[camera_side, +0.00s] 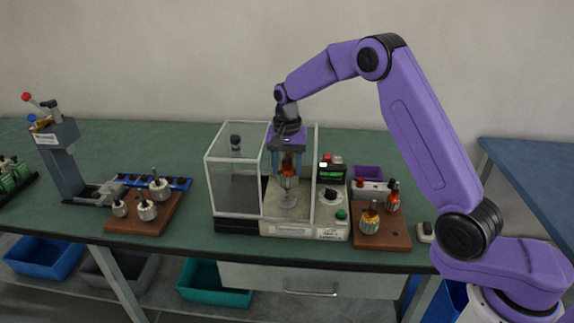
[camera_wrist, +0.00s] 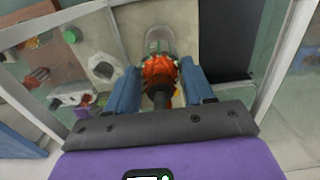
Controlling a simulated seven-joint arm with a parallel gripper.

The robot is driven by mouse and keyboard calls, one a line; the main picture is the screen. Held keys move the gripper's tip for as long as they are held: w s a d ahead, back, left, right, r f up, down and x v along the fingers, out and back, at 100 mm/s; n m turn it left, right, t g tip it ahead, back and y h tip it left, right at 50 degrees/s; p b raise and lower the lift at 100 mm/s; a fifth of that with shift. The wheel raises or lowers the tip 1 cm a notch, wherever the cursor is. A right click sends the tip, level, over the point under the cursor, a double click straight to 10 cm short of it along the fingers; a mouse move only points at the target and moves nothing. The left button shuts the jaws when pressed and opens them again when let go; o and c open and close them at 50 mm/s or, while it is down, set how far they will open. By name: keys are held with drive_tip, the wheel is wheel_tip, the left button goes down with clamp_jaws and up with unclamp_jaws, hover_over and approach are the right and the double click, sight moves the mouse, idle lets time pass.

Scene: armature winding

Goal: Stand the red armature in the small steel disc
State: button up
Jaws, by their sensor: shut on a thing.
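My gripper (camera_side: 289,165) is shut on the red armature (camera_side: 288,168), which it holds upright inside the clear-walled machine. In the wrist view my gripper's blue fingers (camera_wrist: 160,88) sit on either side of the armature's orange-red top (camera_wrist: 160,70), with its dark shaft end towards me. Below the armature, a small steel disc (camera_side: 288,198) sits on the machine's pale bed. A grey rounded piece of it shows beyond the armature in the wrist view (camera_wrist: 160,38). The armature's lower end is close above or at the disc; I cannot tell whether they touch.
Clear panels (camera_side: 233,172) enclose the left of the work spot. A control box (camera_side: 331,190) stands just right. A wooden board (camera_side: 382,236) holds two more armatures, and another (camera_side: 140,224) holds steel pieces. A grey press (camera_side: 62,160) stands far left.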

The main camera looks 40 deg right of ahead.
drive_tip(key=shift+f, duration=1.45)
idle(0.3)
drive_tip(key=o, duration=1.4)
drive_tip(key=shift+r, duration=0.1)
drive_tip(key=shift+r, duration=2.15)
drive_tip(key=shift+r, duration=0.1)
wheel_tip(320, 180, up, 17)
